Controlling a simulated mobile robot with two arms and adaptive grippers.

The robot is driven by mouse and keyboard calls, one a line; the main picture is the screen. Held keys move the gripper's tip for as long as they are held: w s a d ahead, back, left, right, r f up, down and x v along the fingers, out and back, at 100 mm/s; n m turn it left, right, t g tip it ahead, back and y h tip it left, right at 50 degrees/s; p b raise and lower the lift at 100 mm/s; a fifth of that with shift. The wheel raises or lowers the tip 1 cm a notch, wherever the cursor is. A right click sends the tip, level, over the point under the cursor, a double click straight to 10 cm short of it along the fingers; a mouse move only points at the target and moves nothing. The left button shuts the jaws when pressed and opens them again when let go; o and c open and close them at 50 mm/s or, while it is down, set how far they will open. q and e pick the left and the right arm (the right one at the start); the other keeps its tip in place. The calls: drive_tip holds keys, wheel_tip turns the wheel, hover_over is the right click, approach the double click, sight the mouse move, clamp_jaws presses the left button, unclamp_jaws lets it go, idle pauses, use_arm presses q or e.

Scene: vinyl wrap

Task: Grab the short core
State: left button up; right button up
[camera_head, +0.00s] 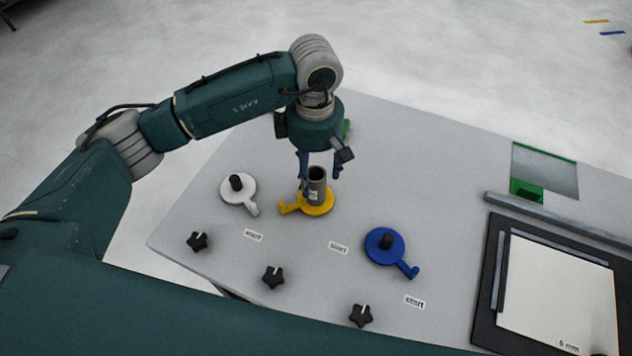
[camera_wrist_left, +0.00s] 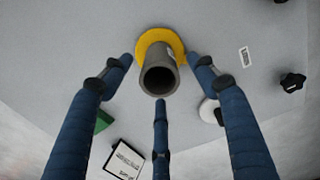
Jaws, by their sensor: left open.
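The short core, a dark grey open-topped tube (camera_head: 317,188), stands upright on the yellow round holder (camera_head: 290,208) near the middle of the table. My left gripper (camera_head: 320,177) points down above the holder, its fingers open at the upper part of the tube. In the left wrist view the tube (camera_wrist_left: 159,73) shows its open end between the spread blue fingers (camera_wrist_left: 160,62), and the yellow holder (camera_wrist_left: 150,37) lies behind it. A gap shows between fingers and tube; contact cannot be made out. My right gripper is not in view.
A white holder (camera_head: 232,190) with a black peg stands left of the yellow one, a blue holder (camera_head: 383,250) to its right. Several black star knobs (camera_head: 273,277) and small labels (camera_head: 338,248) lie in front. A framed white board (camera_head: 555,290) is at the right.

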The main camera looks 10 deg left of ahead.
sight(316, 189)
use_arm(q)
drive_tip(key=shift+f, duration=0.75)
wheel_tip(316, 189, down, 4)
drive_tip(key=p, duration=0.3)
drive_tip(key=shift+s+d+f, duration=0.1)
drive_tip(key=shift+d+f, duration=0.05)
drive_tip(key=shift+f, duration=0.4)
drive_tip(key=shift+c, duration=0.6)
drive_tip(key=c, duration=1.1)
